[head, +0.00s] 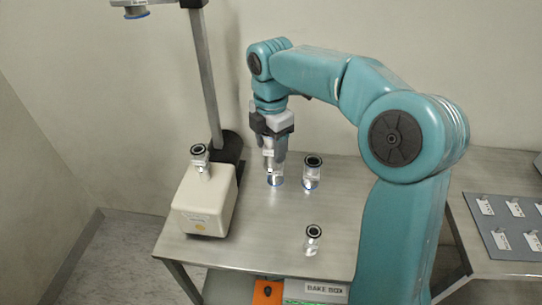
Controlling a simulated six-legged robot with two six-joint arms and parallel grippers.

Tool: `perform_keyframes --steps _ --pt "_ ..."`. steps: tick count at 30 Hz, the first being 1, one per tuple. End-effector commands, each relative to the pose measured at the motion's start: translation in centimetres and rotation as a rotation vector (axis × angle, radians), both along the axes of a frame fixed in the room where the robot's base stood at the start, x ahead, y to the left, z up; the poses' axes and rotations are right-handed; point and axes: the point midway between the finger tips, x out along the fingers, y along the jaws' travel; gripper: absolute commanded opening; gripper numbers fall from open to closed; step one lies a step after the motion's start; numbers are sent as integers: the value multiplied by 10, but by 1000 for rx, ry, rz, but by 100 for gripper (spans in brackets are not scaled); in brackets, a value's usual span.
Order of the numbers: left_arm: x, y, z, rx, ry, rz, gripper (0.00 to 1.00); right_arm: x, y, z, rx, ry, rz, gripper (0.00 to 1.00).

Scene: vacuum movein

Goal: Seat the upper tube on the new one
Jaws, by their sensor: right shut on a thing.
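My right gripper (268,150) points down over the table, shut on a clear tube piece (270,160) that shows between its fingers. A clear tube with a black ring top (312,172) stands upright just to the right. Another such tube (313,241) stands nearer the front edge. My left gripper is out of view.
A beige box (203,201) with a black-ringed fitting (199,157) on top stands at the left. A blue-rimmed part (135,13) hangs at the top left. A grey labelled panel (510,225) lies at right.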

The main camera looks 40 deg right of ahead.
Motion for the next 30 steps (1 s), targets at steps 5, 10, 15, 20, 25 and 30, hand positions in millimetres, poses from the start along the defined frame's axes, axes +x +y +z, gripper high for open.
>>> perform_keyframes --steps 5,10,15,20,25,30 --pt "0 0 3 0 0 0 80 2 0 13 0 -1 -27 24" --pt "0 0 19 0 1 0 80 29 -2 28 1 1 -144 24" --pt "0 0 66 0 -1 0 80 61 16 54 1 3 -175 24" --pt "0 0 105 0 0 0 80 84 36 72 1 3 -168 24" --pt "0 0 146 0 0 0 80 101 59 91 1 4 -142 24" --pt "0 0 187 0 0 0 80 113 84 110 1 3 -97 24"
